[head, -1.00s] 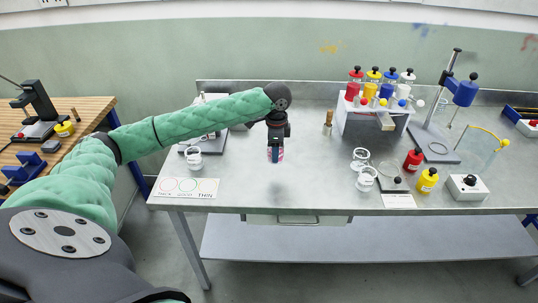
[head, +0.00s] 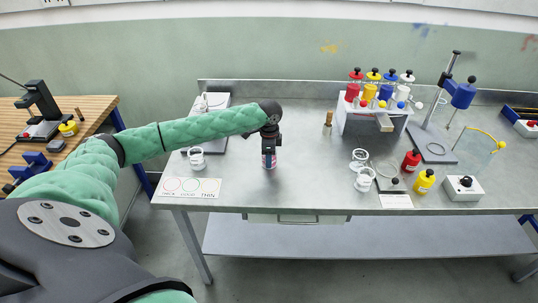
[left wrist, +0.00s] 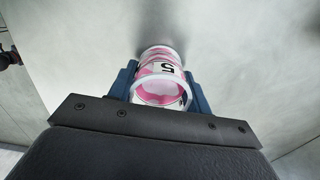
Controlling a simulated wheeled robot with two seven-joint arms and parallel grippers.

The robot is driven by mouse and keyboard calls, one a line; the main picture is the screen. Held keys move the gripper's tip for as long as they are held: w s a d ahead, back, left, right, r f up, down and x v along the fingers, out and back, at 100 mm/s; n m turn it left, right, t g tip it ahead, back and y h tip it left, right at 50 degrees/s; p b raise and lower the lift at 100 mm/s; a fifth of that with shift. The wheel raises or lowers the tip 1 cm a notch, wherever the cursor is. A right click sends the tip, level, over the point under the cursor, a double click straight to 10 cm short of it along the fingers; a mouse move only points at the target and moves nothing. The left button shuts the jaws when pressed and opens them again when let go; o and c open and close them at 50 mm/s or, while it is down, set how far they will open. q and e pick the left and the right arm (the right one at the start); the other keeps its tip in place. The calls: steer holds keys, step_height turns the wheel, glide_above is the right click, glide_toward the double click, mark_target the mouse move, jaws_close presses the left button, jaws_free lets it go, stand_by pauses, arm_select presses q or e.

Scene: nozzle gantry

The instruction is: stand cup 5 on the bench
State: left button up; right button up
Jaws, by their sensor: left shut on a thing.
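My left gripper (head: 269,152) is shut on cup 5 (left wrist: 162,72), a pink and white cup with a black "5" on a white label. In the left wrist view the cup sits between the two blue fingers of the gripper (left wrist: 160,92), its open rim toward the camera. In the head view cup 5 (head: 268,162) shows small below the gripper, roughly upright, over the left middle of the grey bench (head: 300,180). A dark shadow lies by its far end; I cannot tell whether it touches the bench top. My right gripper is out of view.
A card with colored circles (head: 188,188) lies at the bench's front left, with a white-rimmed cup (head: 196,158) behind it. Clear cups (head: 363,178), a red bottle (head: 411,160) and a yellow bottle (head: 425,181) stand to the right. The bench around cup 5 is clear.

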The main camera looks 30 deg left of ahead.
arm_select(q)
steer(key=o, duration=1.1)
steer(key=shift+f, duration=0.1)
steer(key=shift+c, duration=0.2)
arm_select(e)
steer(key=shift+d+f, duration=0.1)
arm_select(q)
steer(key=shift+r, duration=0.3)
step_height(320, 180, up, 12)
steer(key=b, duration=0.4)
steer(key=shift+f, duration=0.15)
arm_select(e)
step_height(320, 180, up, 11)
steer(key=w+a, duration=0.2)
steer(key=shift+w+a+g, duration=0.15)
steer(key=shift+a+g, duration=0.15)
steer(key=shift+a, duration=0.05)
arm_select(q)
steer(key=shift+f, duration=0.1)
